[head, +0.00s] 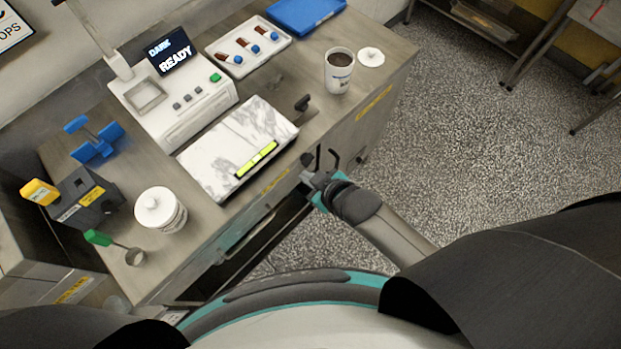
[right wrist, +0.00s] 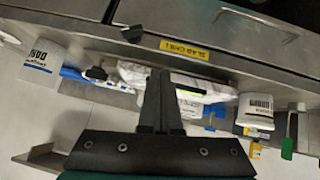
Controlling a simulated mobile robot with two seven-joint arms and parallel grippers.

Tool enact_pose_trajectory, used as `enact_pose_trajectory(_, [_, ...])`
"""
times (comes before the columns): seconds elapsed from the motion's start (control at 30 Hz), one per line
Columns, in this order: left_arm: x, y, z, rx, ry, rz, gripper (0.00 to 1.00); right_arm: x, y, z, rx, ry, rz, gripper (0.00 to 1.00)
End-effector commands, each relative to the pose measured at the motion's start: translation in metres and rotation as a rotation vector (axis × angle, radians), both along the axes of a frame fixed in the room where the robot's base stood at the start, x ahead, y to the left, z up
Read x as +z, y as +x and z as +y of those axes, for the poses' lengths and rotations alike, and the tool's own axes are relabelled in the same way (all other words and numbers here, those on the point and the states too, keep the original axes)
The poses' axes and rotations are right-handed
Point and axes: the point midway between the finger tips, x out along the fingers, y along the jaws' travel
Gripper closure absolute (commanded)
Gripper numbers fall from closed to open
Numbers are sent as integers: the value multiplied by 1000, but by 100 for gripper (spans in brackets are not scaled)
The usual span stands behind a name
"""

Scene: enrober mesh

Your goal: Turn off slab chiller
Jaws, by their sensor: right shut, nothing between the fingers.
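The yellow label reading "SLAB CHILL" (right wrist: 185,50) is on the bench's front face in the right wrist view. A small black knob (right wrist: 132,33) sticks out beside it; I cannot tell its setting. In the head view the knob (head: 306,159) shows small at the front edge, just left of my right gripper. The marble slab (head: 222,153) lies on the bench above, with a yellow-green level on it. My right gripper (head: 326,160) is in front of the bench, shut and empty. Its fingers (right wrist: 160,75) point toward the bench, apart from the knob. My left gripper is not in view.
A second black knob (head: 302,103) stands on the benchtop right of the slab. A machine showing "DARK READY" (head: 172,50), a tray (head: 248,46), a brown-filled cup (head: 339,70) and a white tub (head: 160,211) stand on the bench.

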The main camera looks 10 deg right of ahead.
Motion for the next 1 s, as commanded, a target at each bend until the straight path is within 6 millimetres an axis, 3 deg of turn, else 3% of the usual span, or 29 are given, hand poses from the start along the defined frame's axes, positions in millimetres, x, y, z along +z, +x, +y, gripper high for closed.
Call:
enact_pose_trajectory(0.3, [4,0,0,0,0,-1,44,15,-20,-4,0,0,0,100])
enact_pose_trajectory(1.0, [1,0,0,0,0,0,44,10,-21,-5,-4,-1,6,100])
